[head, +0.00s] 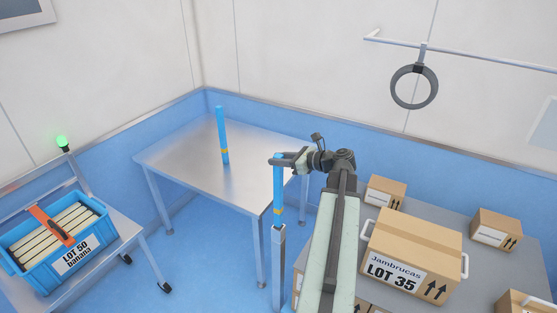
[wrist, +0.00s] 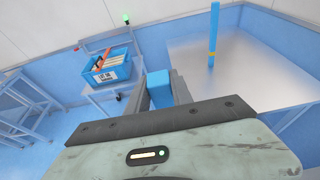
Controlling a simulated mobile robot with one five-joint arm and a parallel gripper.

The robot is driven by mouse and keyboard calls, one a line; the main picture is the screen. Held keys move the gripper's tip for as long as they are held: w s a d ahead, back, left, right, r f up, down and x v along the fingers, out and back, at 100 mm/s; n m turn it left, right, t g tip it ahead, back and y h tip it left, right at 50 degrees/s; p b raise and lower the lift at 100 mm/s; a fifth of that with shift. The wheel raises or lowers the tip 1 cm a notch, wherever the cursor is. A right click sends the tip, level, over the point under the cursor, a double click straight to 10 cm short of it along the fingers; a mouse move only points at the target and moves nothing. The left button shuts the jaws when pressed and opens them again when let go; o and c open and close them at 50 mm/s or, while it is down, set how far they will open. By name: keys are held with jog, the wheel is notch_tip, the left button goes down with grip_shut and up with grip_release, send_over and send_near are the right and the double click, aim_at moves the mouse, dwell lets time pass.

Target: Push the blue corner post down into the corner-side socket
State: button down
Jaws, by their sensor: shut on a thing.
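My gripper (head: 281,161) is shut on the top end of a blue corner post (head: 278,186). The post stands upright with a yellow band near its lower end. In the wrist view the post's top (wrist: 158,86) shows between the two fingers. A second blue post (head: 222,132) stands upright at the far side of the steel table (head: 180,158).
A blue crate (head: 20,270) labelled LOT 50 banana sits on a side bench at left, with a green lamp (head: 62,142) behind. Cardboard boxes, including one large LOT 35 box (head: 420,240), stand on a grey surface at right. The steel tabletop is otherwise clear.

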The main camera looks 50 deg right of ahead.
jog(key=shift+f+b, duration=4.55)
jog(key=shift+b, duration=0.05)
jog(key=c, duration=1.1)
grip_release()
jog(key=shift+o, duration=0.2)
jog(key=p, duration=0.2)
send_near(282, 179)
jog(key=x, duration=0.3)
jog(key=shift+w+a+f, duration=0.1)
jog(key=shift+w+f, duration=0.05)
jog(key=shift+w, duration=0.1)
